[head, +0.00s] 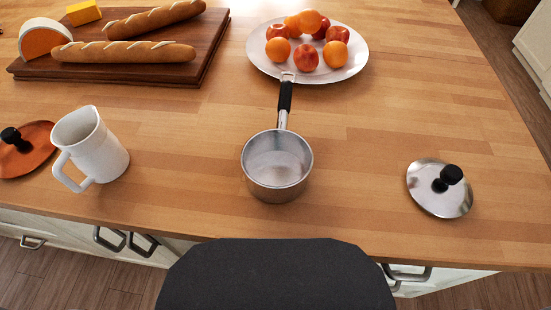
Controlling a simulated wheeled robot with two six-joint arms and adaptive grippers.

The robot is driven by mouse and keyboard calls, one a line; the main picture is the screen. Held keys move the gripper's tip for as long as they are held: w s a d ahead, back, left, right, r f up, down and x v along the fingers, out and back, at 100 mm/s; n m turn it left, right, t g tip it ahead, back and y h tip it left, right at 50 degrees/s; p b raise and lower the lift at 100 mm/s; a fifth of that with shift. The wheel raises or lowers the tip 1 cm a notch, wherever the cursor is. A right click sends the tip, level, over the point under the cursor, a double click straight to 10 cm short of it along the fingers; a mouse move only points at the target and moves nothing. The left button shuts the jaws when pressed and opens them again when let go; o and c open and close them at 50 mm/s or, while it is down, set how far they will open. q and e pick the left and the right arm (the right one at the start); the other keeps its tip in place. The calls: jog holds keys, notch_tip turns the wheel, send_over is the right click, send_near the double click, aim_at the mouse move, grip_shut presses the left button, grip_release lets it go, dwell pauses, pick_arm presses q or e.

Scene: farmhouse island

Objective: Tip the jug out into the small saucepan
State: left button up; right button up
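A white jug (97,148) stands upright at the left on the wooden island, its handle toward the front left. Its contents cannot be seen from here. A small steel saucepan (277,182) stands at the middle of the island, uncovered, its black handle pointing away toward the fruit platter. The pan's inside looks empty. Neither of my grippers shows in the head view.
A copper lid (30,158) lies left of the jug, and a steel lid (425,200) lies at the right. A dark board (120,70) with bread and cheese is at the back left. A platter (262,58) of fruit stands behind the pan. Bare wood lies between jug and pan.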

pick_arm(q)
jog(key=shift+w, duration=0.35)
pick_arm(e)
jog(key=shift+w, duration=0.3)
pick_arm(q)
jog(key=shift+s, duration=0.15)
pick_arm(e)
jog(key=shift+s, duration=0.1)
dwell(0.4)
